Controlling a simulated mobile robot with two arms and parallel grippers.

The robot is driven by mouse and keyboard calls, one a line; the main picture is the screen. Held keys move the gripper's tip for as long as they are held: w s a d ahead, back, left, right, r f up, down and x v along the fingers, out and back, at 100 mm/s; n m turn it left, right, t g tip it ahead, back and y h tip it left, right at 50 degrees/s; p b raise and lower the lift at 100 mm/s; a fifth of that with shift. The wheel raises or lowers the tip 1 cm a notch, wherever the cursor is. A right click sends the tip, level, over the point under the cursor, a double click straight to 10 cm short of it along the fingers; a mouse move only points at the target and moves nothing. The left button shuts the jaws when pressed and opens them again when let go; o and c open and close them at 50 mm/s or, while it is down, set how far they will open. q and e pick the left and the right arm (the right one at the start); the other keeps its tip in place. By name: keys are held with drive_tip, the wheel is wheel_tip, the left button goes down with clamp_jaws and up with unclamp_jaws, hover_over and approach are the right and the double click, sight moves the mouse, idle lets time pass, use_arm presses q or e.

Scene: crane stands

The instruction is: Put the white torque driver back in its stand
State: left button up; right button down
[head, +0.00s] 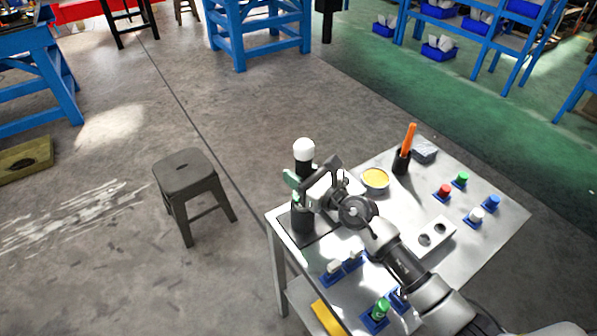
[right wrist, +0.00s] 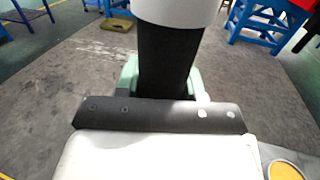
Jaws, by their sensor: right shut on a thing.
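The white-topped black driver (head: 304,151) stands upright near the table's left corner. In the right wrist view its white top (right wrist: 177,10) is at the upper edge, with the black shaft below it. My right gripper (head: 298,184) is shut on the shaft below the white top, with green finger pads on both sides. A wider black upright part (head: 302,221) shows under the gripper, above a dark patch on the table. I cannot tell whether it is a stand or the driver's lower end. My left gripper is not in view.
On the table (head: 496,243) are a yellow-topped round tin (head: 375,180), a black cup with an orange stick (head: 403,160), a two-hole white block (head: 432,239) and several small blue holders with coloured pieces. A dark stool (head: 186,172) stands left of the table.

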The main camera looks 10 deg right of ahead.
drive_tip(key=shift+f+b, duration=0.35)
drive_tip(key=shift+f, duration=0.05)
drive_tip(key=c, duration=0.6)
unclamp_jaws()
drive_tip(key=shift+f, duration=0.2)
drive_tip(key=shift+v, duration=2.55)
drive_tip(key=shift+s+r, duration=0.1)
